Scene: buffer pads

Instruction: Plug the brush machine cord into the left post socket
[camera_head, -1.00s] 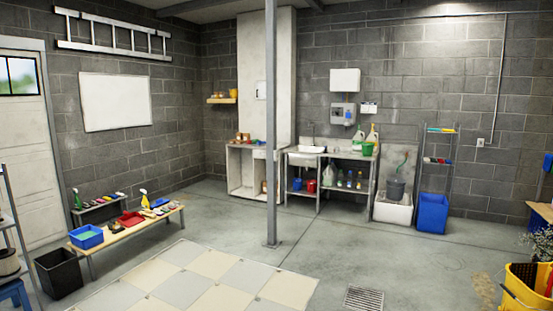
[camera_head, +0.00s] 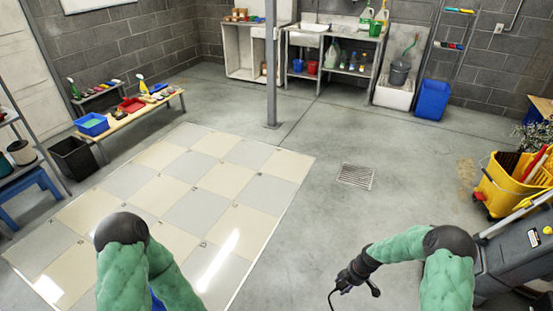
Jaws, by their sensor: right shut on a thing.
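My right gripper (camera_head: 352,282) is at the bottom, right of centre, above the bare concrete floor. It is shut on the black cord (camera_head: 331,298), which hangs in a thin curve below it. The plug end is too small to make out. A grey machine (camera_head: 512,262) at the right edge, partly cut off, may be the brush machine. A grey post (camera_head: 271,70) stands beyond the tiled floor patch, well away from the gripper. I cannot make out a socket on it. My left arm shows at the lower left, but its gripper is not in view.
A yellow mop bucket (camera_head: 505,190) stands at the right. A floor drain (camera_head: 355,176) lies ahead, with open concrete around it. A glossy checkered floor patch (camera_head: 222,178) covers the left middle. A low bench (camera_head: 135,116) with trays and a black bin (camera_head: 74,157) stand left.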

